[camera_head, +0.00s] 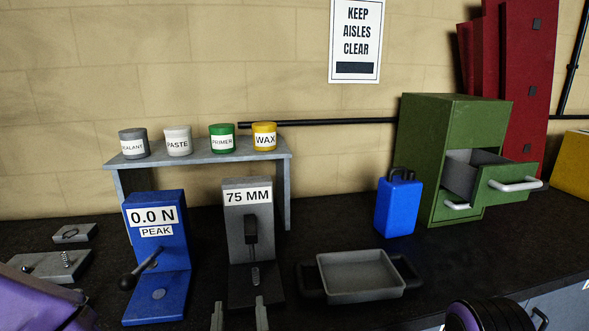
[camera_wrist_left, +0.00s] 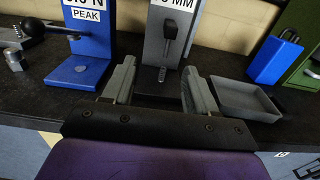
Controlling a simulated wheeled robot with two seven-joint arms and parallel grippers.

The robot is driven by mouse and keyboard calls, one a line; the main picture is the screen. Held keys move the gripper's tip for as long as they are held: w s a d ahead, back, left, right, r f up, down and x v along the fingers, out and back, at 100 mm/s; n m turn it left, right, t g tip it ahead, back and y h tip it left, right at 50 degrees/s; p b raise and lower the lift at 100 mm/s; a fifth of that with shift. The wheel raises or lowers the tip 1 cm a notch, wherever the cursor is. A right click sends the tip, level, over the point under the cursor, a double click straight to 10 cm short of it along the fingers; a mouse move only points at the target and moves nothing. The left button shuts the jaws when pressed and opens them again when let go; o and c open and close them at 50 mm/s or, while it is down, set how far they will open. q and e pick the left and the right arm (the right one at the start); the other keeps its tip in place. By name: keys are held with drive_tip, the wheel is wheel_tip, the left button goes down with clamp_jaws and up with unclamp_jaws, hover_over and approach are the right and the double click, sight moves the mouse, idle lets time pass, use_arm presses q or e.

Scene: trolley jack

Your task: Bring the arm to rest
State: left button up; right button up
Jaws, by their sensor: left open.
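My left gripper (camera_head: 240,314) is at the bottom of the head view, its two grey fingertips apart with nothing between them. It is in front of the grey 75 MM stand (camera_head: 250,212), which has a dark lever and a small spring. In the left wrist view the gripper (camera_wrist_left: 160,84) also shows both fingers spread and empty, with the grey stand beyond them. The purple part of my left arm shows at the lower left of the head view. My right gripper is out of view.
A blue 0.0 N PEAK gauge (camera_head: 158,250) stands left of the grey stand. A grey tray (camera_head: 361,291) lies to its right. A blue canister (camera_head: 397,208) and a green cabinet (camera_head: 424,150) with an open drawer stand behind. Labelled tins sit on a shelf (camera_head: 205,161).

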use_arm(q)
drive_tip(key=s+a+f+m+g+h, duration=0.1)
drive_tip(key=s+a+f+m+g, duration=0.2)
drive_tip(key=f+m, duration=0.7)
drive_tip(key=a+f+m+g, duration=0.3)
drive_tip(key=a+f+m, duration=0.25)
drive_tip(key=f, duration=0.85)
drive_tip(key=s+a+f+m+g+b, duration=0.1)
drive_tip(key=s+a+f+m+g, duration=0.3)
drive_tip(key=s+a+f+m, duration=0.2)
drive_tip(key=s+a+f+m+g+y+b, duration=0.1)
drive_tip(key=s+a+f+m+g+b, duration=0.1)
drive_tip(key=s+a+f+m+g, duration=0.2)
drive_tip(key=s+a+f+m, duration=0.3)
drive_tip(key=s+f+m, duration=0.3)
drive_tip(key=s+f, duration=0.3)
drive_tip(key=shift+f, duration=0.45)
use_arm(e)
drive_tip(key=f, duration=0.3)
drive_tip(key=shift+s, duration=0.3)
